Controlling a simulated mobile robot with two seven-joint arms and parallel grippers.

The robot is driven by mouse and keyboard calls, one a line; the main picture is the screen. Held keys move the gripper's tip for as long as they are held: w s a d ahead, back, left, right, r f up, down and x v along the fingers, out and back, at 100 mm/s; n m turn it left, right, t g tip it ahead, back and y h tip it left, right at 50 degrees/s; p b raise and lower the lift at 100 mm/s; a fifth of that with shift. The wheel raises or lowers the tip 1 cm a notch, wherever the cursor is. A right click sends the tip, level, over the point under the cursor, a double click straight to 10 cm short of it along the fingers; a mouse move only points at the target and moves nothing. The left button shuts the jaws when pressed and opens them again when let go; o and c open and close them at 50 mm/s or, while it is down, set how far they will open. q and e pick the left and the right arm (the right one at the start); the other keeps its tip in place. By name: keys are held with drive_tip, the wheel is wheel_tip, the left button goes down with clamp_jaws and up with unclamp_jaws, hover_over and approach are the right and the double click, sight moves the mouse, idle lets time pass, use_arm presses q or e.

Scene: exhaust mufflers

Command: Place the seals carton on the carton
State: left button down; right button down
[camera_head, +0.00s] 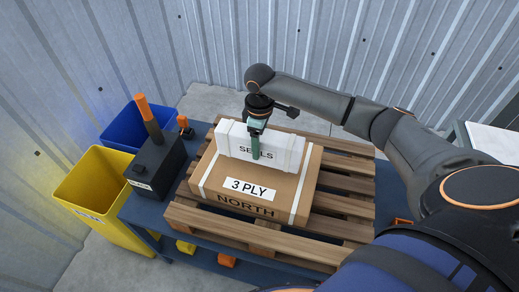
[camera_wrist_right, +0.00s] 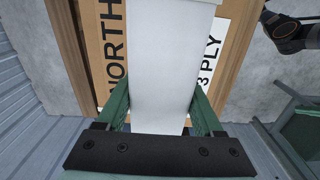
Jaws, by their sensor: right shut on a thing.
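The seals carton (camera_head: 285,150) is a white box lettered "SEALS". It is upright at the rear half of the brown carton (camera_head: 281,205), which has white straps, a "3 PLY" label and "NORTH" lettering. My right gripper (camera_head: 256,150) reaches down from above and is shut on the seals carton, with a green finger over its front face. In the right wrist view, the white seals carton (camera_wrist_right: 165,65) lies between both green fingers, with the brown carton (camera_wrist_right: 102,40) beyond. I cannot tell whether the two cartons touch. My left gripper is not in view.
The brown carton lies on a wooden pallet (camera_head: 345,205) on a blue table (camera_head: 140,213). A black box (camera_head: 155,165) with an orange-topped post stands left of it. Yellow (camera_head: 100,190) and blue (camera_head: 125,128) bins flank the table. Corrugated walls close off the back.

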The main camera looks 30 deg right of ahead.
drive_tip(key=shift+w+d+f, duration=0.1)
drive_tip(key=shift+w+f, duration=0.15)
drive_tip(key=shift+f, duration=1.5)
drive_tip(key=shift+f, duration=0.15)
drive_tip(key=shift+c, duration=0.2)
unclamp_jaws()
wheel_tip(320, 180, up, 12)
drive_tip(key=shift+r, duration=0.15)
